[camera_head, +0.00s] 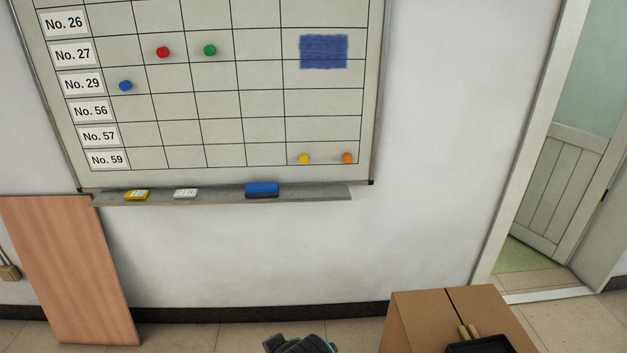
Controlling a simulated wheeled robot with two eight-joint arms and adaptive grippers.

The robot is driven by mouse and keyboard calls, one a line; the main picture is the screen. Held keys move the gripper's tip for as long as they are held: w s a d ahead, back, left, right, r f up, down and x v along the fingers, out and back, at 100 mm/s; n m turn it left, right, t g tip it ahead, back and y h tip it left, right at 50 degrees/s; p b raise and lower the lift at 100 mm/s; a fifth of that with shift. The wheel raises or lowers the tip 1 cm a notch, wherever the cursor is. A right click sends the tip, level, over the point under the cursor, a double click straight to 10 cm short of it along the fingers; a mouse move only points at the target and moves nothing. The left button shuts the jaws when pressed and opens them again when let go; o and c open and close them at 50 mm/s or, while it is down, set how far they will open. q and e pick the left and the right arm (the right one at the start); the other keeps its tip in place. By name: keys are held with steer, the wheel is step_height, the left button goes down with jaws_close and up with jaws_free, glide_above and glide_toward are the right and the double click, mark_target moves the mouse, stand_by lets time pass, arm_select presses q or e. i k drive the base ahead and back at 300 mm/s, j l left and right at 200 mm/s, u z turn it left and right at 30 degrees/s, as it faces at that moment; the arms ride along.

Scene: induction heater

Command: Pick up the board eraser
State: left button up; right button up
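The board eraser (262,189) is blue on top with a dark underside. It lies on the grey tray ledge (220,197) under the whiteboard (210,125), right of the ledge's middle. A dark part with teal edges, which looks like part of my own arm, shows at the bottom edge, well below and apart from the eraser. Its fingertips cannot be made out. No gripper can be seen at the eraser.
A yellow item (137,195) and a white item (186,193) lie on the ledge left of the eraser. A cardboard box (418,318) with a black object (482,346) stands at the lower right. A wooden panel (70,265) leans at the left. The wall below the ledge is clear.

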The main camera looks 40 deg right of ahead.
mark_target(257, 189)
steer(key=i+l+z, duration=0.2)
steer(key=z, duration=0.3)
steer(key=i+z, duration=0.8)
steer(key=z, duration=0.15)
steer(key=k+j, duration=0.05)
